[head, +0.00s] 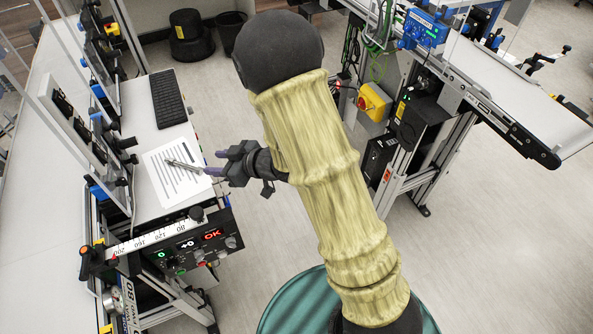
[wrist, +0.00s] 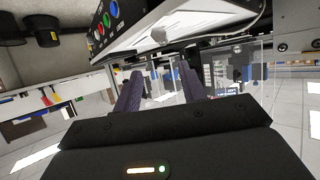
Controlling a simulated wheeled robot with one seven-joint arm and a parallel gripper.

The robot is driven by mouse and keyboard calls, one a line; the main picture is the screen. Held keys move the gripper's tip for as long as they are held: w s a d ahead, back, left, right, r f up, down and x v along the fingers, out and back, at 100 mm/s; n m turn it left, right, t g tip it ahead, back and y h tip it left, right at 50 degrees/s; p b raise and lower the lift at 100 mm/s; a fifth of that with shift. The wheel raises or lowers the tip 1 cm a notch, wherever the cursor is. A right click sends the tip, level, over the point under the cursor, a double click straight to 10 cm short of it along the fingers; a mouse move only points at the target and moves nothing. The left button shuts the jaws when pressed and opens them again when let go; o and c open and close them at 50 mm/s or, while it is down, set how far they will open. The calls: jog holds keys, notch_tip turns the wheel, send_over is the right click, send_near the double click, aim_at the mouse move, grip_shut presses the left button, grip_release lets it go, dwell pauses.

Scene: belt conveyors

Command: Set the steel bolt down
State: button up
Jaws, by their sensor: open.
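The steel bolt (head: 183,165) shows in the head view as a thin grey piece lying over the white printed sheet (head: 168,188) on the left bench. My gripper (head: 213,162) is just to the right of the bolt, with its jaws apart and pointing left toward the sheet. The bolt's right end comes close to the lower finger; I cannot tell whether they touch. In the wrist view my gripper (wrist: 160,83) shows two dark purple fingers spread apart with nothing clear between them.
A black keyboard (head: 168,98) lies behind the sheet on the bench. Clear panels and black fixtures line the bench's left side. A control box with a red display (head: 200,243) hangs at its front edge. A belt conveyor (head: 520,95) stands at right, with open floor between.

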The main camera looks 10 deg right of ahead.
jog(key=d+r+m+t+h, duration=0.15)
jog(key=d+m+h, duration=0.6)
jog(key=d, duration=0.85)
jog(key=s+d+r+m+g+h, duration=0.1)
jog(key=s+d+m+g+h, duration=0.1)
jog(key=s, duration=0.5)
jog(key=s+d+r+m+g+h, duration=0.2)
jog(key=s+d+g, duration=0.2)
jog(key=s, duration=0.3)
jog(key=shift+s+d, duration=0.25)
jog(key=shift+d, duration=0.5)
jog(key=shift+c, duration=0.5)
